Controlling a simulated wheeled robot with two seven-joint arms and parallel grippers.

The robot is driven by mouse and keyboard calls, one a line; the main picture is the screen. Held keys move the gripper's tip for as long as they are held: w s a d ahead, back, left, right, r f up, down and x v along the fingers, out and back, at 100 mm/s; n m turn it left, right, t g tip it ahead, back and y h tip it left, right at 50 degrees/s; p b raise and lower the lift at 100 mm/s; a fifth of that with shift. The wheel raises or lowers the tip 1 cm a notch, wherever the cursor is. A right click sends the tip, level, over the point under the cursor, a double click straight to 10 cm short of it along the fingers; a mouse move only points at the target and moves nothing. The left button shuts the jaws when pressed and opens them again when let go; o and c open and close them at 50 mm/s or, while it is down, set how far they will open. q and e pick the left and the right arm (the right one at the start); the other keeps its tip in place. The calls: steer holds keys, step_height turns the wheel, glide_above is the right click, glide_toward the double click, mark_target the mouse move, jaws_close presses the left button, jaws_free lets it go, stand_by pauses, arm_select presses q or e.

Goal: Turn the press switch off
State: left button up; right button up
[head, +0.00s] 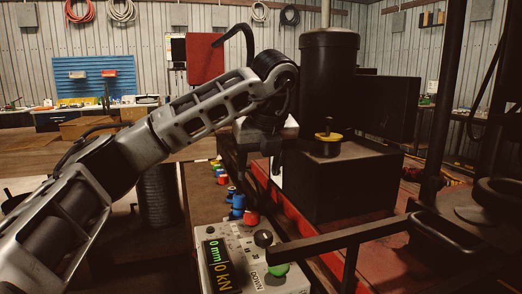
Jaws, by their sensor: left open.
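A grey control box (240,275) stands at the bottom centre, with a lit display (217,268) reading 0 mm and 0 kN. On its top are a black knob (263,238) and a green button (279,270) near the word DOWN. The frame does not show which control is the press switch. My left gripper (261,168) points down above and beyond the box, open and empty, apart from the knob. My right gripper is not in view.
Several red and blue fittings (237,205) stand on a narrow bench just behind the control box. A black metal bar frame (350,238) crosses at right, close to the green button. A black cylinder (329,65) rises behind the press. A workbench with a blue pegboard (95,75) is far left.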

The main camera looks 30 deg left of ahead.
arm_select(q)
steer(key=shift+v, duration=1.15)
